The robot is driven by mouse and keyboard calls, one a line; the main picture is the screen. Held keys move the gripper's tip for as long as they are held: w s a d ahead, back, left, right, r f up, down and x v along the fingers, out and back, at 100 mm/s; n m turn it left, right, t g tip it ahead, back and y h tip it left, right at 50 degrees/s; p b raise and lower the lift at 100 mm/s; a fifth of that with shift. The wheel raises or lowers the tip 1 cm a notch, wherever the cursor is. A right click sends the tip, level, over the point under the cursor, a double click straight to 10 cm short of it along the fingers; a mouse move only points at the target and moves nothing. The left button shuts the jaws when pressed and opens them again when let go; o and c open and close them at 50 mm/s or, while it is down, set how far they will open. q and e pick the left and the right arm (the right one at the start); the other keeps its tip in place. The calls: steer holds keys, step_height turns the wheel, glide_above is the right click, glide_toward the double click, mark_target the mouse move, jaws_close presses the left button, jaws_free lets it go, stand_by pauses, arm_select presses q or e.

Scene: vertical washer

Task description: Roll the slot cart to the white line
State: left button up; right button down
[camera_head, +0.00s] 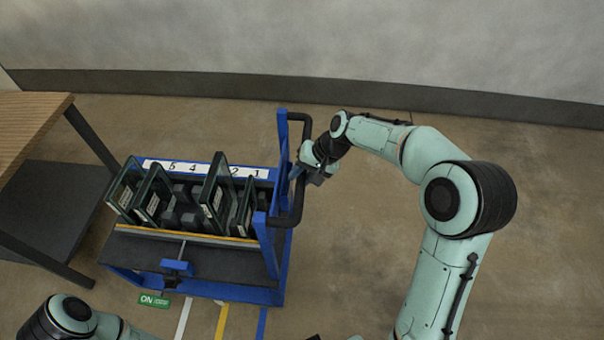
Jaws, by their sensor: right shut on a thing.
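The slot cart (235,293) has a blue frame, a numbered label strip on its far side and several dark glassy panels standing in its slots. A black handle (303,127) rises on its right end. My right gripper (302,169) is at that handle and shut on it; the fingertips are partly hidden. The white line (184,318) lies on the floor at the cart's near side, and its far end is hidden by the cart. My left arm shows at the bottom left, but its gripper is out of view.
A yellow line (221,320) and a blue line (262,322) run beside the white one. A green ON label (154,301) is near the cart's front left. A wooden-topped table (30,120) stands left of the cart. A wall (300,40) closes the back; floor is clear at right.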

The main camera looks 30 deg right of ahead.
stand_by(0.3)
steer(key=shift+w+a, duration=0.3)
steer(key=shift+a, duration=0.25)
arm_select(q)
steer(key=w+r+p, duration=0.4)
steer(key=w+r, duration=0.1)
steer(key=shift+w+r+t, duration=0.15)
steer(key=shift+r+t, duration=0.15)
steer(key=shift+r, duration=0.1)
arm_select(e)
steer(key=w+a, duration=0.6)
steer(key=a, duration=0.5)
steer(key=shift+w, duration=0.4)
steer(key=shift+d, duration=0.1)
stand_by(0.4)
arm_select(q)
steer(key=shift+r, duration=0.1)
